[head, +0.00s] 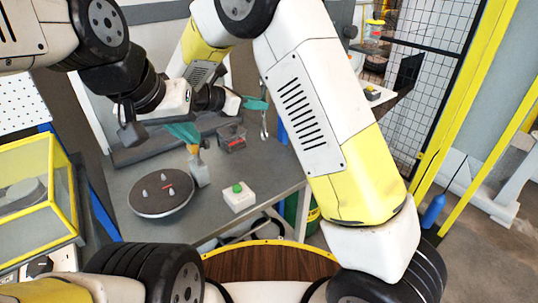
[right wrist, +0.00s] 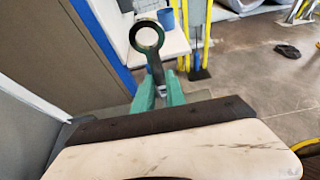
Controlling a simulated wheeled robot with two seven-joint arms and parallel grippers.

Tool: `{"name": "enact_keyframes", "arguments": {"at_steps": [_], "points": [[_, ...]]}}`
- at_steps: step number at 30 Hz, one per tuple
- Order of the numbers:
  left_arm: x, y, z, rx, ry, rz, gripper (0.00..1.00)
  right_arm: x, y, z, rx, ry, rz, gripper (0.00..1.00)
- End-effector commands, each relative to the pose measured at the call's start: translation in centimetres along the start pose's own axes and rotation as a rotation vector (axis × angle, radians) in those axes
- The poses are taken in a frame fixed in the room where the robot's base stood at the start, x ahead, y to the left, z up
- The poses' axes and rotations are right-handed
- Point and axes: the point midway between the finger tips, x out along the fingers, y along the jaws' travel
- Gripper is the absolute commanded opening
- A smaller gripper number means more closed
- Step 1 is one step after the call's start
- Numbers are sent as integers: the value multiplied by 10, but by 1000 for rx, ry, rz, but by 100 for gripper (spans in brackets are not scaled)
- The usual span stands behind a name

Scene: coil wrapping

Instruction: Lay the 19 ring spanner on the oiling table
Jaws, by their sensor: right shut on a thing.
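The ring spanner (right wrist: 155,66) shows in the right wrist view, its dark round ring end standing out beyond the teal fingers of my right gripper (right wrist: 158,94). The gripper is shut on its shank. In the head view my right gripper (head: 256,103) is above the back of the grey workbench, and a slim spanner shape (head: 264,124) shows upright at its tips. My left gripper (head: 184,132) points down above the bench, close to the top of a small grey bottle (head: 201,173); whether its fingers are apart is unclear. I cannot tell which surface is the oiling table.
The grey workbench (head: 223,213) carries a dark round plate (head: 160,207) with small parts, a white box with a green button (head: 239,196) and a small dark bin (head: 232,138). A yellow-framed case (head: 40,190) stands left. A mesh fence (head: 418,105) stands right.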

Motion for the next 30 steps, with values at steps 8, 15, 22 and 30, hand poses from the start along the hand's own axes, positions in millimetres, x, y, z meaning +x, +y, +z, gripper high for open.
{"name": "enact_keyframes", "arguments": {"at_steps": [8, 15, 22, 30], "points": [[0, 0, 0, 0, 0, 0, 0, 15, -1, -47, -4, -1, -2, 0], [0, 0, 0, 0, 0, 0, 0, 23, -1, -66, -2, 0, -2, 0], [0, 0, 0, 0, 0, 0, 0, 35, -1, -93, -3, 1, -2, 0], [0, 0, 0, 0, 0, 0, 0, 36, 0, -94, 0, 1, -1, 0]]}}
